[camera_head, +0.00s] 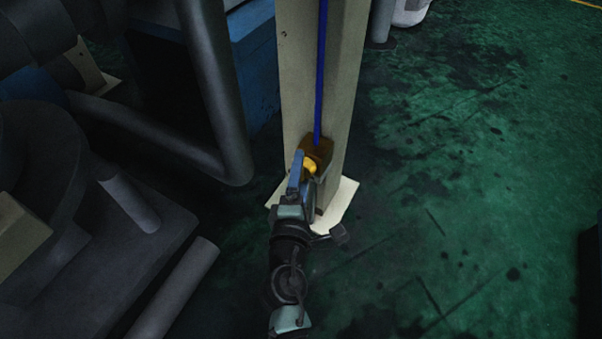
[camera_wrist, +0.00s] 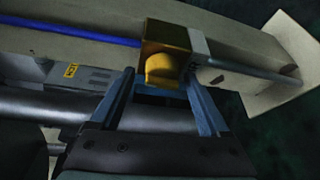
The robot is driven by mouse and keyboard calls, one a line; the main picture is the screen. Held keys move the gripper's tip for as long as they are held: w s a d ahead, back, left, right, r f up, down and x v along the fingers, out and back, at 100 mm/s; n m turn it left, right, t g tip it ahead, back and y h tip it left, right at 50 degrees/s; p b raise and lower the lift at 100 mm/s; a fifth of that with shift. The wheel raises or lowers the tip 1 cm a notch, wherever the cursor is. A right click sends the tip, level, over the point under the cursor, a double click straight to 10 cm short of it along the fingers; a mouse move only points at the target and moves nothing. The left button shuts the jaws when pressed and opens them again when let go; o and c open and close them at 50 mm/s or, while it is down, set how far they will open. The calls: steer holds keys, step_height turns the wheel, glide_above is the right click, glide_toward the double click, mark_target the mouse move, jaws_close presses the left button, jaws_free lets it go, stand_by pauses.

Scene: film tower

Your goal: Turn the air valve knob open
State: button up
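The yellow air valve knob (camera_wrist: 162,70) sticks out of a brass-brown valve block (camera_wrist: 166,35) on a beige post. In the head view the knob (camera_head: 310,167) shows low on the post, in front of the brown block (camera_head: 318,148). My gripper (camera_wrist: 160,82) is open in the wrist view. Its two blue fingers stand on either side of the knob, with gaps between the fingers and the knob. In the head view my gripper (camera_head: 302,172) is close to the knob, and one finger is mostly hidden.
A blue hose (camera_head: 321,70) runs up the beige post (camera_head: 298,85) from the block. A thin metal pipe (camera_wrist: 245,70) leaves the block's other side. Large grey pipes (camera_head: 215,90) and machinery stand to the left. Stained green floor (camera_head: 480,170) is clear to the right.

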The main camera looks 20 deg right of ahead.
steer(key=p+v, duration=0.2)
steer(key=v, duration=1.1)
steer(key=shift+d, duration=0.1)
steer(key=w+a+r+m+t+p, duration=0.1)
steer(key=w+r+m+t+p, duration=0.25)
steer(key=r, duration=1.25)
steer(key=w+r+m+p, duration=0.35)
steer(key=r+p, duration=0.35)
steer(key=r, duration=0.9)
steer(key=w+a+r+m+t+p, duration=0.1)
steer(key=w+r+m+t+p, duration=0.3)
steer(key=r, duration=1.1)
steer(key=s+a+r+m+t+y+p, duration=0.1)
steer(key=s+a+r+t+y+p, duration=0.2)
steer(key=r, duration=0.9)
steer(key=s+a+r+m+t+y+p, duration=0.1)
steer(key=s+a+r+y+p, duration=0.15)
steer(key=s+r+p, duration=0.65)
steer(key=a+r+m+t+y+p, duration=0.1)
steer(key=a+r+y, duration=0.15)
steer(key=r, duration=1.25)
step_height(320, 180, up, 36)
steer(key=p, duration=3.6)
steer(key=shift+w+r+p, duration=0.25)
steer(key=shift+w+p, duration=0.15)
